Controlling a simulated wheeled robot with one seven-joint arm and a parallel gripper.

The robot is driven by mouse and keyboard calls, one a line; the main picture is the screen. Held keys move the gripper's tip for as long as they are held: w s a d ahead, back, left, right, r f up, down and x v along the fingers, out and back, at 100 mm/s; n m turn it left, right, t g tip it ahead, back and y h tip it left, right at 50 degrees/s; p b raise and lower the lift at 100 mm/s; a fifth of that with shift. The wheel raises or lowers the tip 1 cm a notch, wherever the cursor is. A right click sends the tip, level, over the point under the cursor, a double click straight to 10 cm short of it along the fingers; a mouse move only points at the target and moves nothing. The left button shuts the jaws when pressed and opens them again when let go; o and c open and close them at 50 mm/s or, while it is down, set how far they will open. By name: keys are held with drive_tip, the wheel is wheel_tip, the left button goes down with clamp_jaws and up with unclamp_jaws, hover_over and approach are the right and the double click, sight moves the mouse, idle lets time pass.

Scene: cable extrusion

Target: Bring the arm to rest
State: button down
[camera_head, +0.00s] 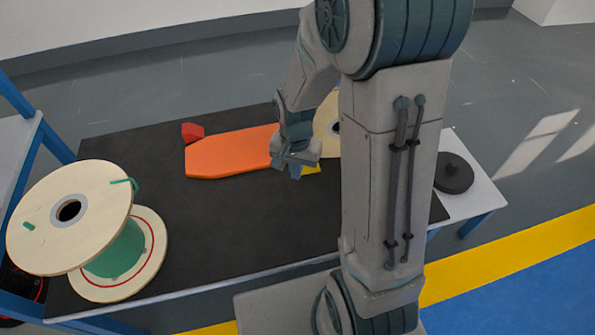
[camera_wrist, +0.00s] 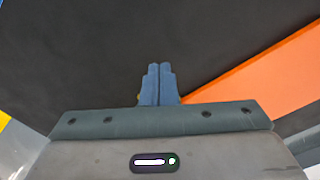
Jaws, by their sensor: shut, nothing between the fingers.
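My gripper (camera_head: 296,172) hangs over the right half of the black table mat (camera_head: 235,225), in front of the right end of an orange board (camera_head: 225,155). In the wrist view my gripper's two blue fingers (camera_wrist: 160,70) are pressed together with nothing between them. The black mat (camera_wrist: 90,50) lies beneath them, and the orange board (camera_wrist: 265,75) is to their right. My raised arm crosses the right part of the head view and hides part of the table.
A wooden cable spool (camera_head: 95,205) with green cable stands at the left. A small red block (camera_head: 192,132) lies behind the board. A yellow piece (camera_head: 312,169) and a pale wooden disc (camera_head: 325,125) are partly hidden by my arm. A dark round object (camera_head: 453,175) sits at the table's right end.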

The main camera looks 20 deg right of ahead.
wheel_tip(320, 180, up, 5)
drive_tip(key=shift+s+f+p, duration=0.1)
drive_tip(key=shift+p, duration=0.5)
drive_tip(key=s+r+n+t+p, duration=0.1)
drive_tip(key=s+r+n+p, duration=0.1)
drive_tip(key=r+p, duration=0.6)
drive_tip(key=s+d+r+n+t+p, duration=0.1)
drive_tip(key=s+r+p, duration=0.4)
drive_tip(key=r, duration=1.2)
drive_tip(key=s+r+n+t+p, duration=0.1)
drive_tip(key=s+r+n+p, duration=0.2)
drive_tip(key=r+p, duration=0.9)
drive_tip(key=shift+s+d+r, duration=0.4)
drive_tip(key=shift+s+r, duration=0.35)
drive_tip(key=shift+r, duration=0.05)
